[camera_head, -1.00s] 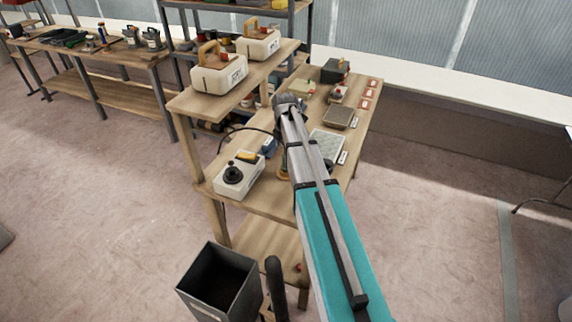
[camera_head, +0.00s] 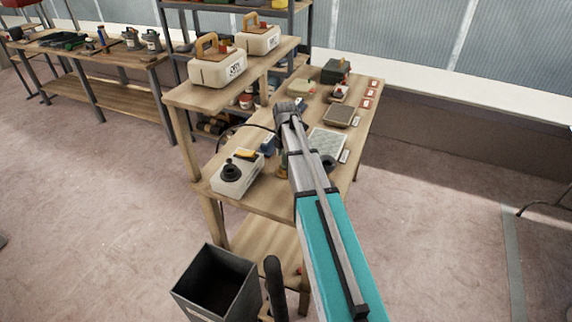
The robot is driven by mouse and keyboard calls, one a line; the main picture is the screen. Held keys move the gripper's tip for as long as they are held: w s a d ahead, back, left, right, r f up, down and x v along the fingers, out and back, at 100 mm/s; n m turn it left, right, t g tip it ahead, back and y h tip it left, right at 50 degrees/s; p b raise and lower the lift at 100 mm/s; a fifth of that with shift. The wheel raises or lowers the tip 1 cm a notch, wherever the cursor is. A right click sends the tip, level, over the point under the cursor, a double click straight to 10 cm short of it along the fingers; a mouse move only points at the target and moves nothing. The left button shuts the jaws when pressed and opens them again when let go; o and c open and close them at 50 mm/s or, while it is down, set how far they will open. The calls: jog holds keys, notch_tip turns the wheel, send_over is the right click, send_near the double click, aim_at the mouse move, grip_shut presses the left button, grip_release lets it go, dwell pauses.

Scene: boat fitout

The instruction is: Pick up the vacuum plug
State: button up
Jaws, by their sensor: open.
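No thing in view can be told for certain as the vacuum plug. A pale box (camera_head: 237,174) with a black round fitting (camera_head: 231,172) on top stands at the near left of the wooden bench. A yellow and black piece (camera_head: 246,154) lies at its back edge, and a dark hose or cable (camera_head: 232,130) curves behind it. My grey and teal arm reaches over the bench and hides part of its middle. My gripper's fingers are not visible; the arm covers that area. A dark rounded part (camera_head: 328,162) shows just right of the arm; I cannot tell what it is.
The raised shelf (camera_head: 190,96) holds two pale containers with wooden handles. Trays, a dark box (camera_head: 336,71) and red-marked cards lie at the bench's far right. A grey open bin (camera_head: 213,283) stands on the floor in front.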

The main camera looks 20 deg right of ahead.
dwell(0.5)
grip_shut()
